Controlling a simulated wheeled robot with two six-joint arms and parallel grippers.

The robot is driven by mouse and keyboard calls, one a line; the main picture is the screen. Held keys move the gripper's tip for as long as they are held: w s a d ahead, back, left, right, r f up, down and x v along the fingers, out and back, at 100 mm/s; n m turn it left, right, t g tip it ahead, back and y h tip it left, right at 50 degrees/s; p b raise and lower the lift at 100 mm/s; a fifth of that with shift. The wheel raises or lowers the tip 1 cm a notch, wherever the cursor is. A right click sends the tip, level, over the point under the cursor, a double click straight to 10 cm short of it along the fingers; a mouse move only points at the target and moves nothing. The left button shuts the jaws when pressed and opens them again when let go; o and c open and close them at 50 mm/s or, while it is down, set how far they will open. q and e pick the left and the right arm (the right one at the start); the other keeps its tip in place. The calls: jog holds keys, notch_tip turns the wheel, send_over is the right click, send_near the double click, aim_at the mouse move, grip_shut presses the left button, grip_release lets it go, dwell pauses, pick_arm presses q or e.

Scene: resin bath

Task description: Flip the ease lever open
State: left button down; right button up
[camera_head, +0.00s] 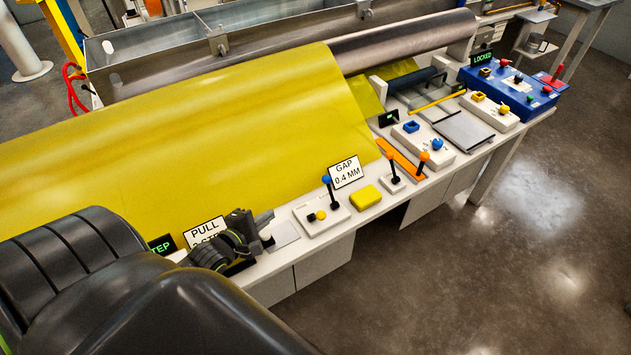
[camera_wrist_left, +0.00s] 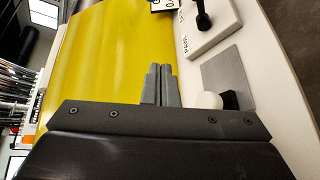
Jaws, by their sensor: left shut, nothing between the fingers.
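No label reading "ease" can be made out, so I cannot tell which lever it is. My left gripper (camera_head: 264,218) is shut and empty above the near end of the control shelf; its fingers also show in the left wrist view (camera_wrist_left: 161,84). A white round knob (camera_wrist_left: 208,100) shows just beyond the gripper body, to the right of the fingers and apart from them. A grey plate (camera_wrist_left: 226,76) lies by it on the shelf. A blue-knobbed lever (camera_head: 327,181) and an orange-knobbed lever (camera_head: 389,158) stand upright farther along. My right gripper is not in view.
A wide yellow sheet (camera_head: 210,130) slopes beside the shelf. Signs "PULL" (camera_head: 204,231) and "GAP 0.4 MM" (camera_head: 346,171) stand along its edge. A yellow block (camera_head: 366,196) and a blue control box (camera_head: 510,92) are farther along. The floor at right is clear.

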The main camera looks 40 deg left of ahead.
aim_at(329, 188)
pick_arm(q)
jog(key=shift+w+a+r+n+t, duration=0.25)
jog(key=shift+a+n+t, duration=0.1)
jog(key=shift+n, duration=0.15)
jog(key=b+x, duration=0.3)
jog(key=x, duration=0.3)
jog(key=b+x, duration=0.3)
jog(key=x, duration=0.4)
jog(key=b+x, duration=0.4)
jog(key=x, duration=0.3)
jog(key=shift+d+f, duration=0.1)
jog(key=shift+f, duration=0.25)
jog(key=d+r+p, duration=0.2)
jog(key=shift+s+d+r+p, duration=0.15)
jog(key=shift+s+d+p, duration=0.1)
jog(key=shift+s+p, duration=0.15)
jog(key=shift+s+d+r, duration=0.1)
jog(key=shift+d+r, duration=0.05)
jog(key=shift+d, duration=0.25)
